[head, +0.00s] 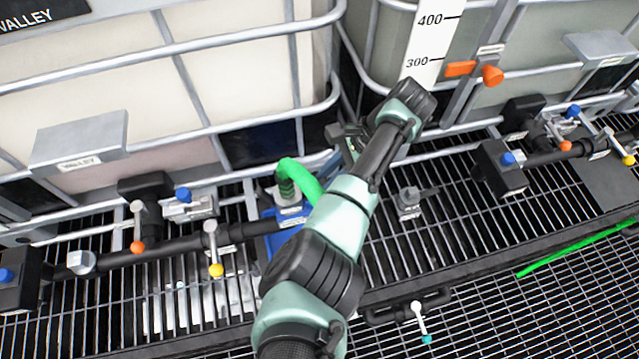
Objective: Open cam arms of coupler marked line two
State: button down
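I cannot tell which coupler is marked line two, because the small labels are not readable. A grey fitting (409,200) with a small label stands on the grating right of my arm. A green hose (300,172) bends down onto a grey ribbed fitting (288,190) above a blue body, partly behind my arm. On the left pipe, white levers end in an orange knob (137,247) and a yellow knob (216,270). My gripper (340,145) is beyond my wrist, near the gap between the totes. Its fingers are small and partly hidden, and I see nothing clearly held.
Two caged totes stand behind, the left one with a cage bar (250,120) close to my arm. A black pipe (170,247) runs along the left, and a similar valve assembly (505,165) stands at right. A green strip (575,250) lies on the grated floor (520,310).

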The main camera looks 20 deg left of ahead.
jog(key=b, duration=0.1)
jog(key=f+g+y+b, duration=0.1)
jog(key=shift+w+d+f+y+b, duration=0.2)
jog(key=shift+d+y+b, duration=0.1)
jog(key=shift+b, duration=0.1)
jog(key=f+g+y+b, duration=0.1)
jog(key=y+b, duration=0.1)
jog(key=b, duration=0.4)
jog(key=shift+w+d+b, duration=0.1)
jog(key=shift+b, duration=0.25)
jog(key=shift+g+b, duration=0.3)
jog(key=shift+b, duration=0.1)
jog(key=shift+r+y+b, duration=0.1)
jog(key=shift+y+b, duration=0.3)
jog(key=shift+b, duration=0.2)
jog(key=c, duration=0.7)
grip_release()
jog(key=shift+r, duration=0.15)
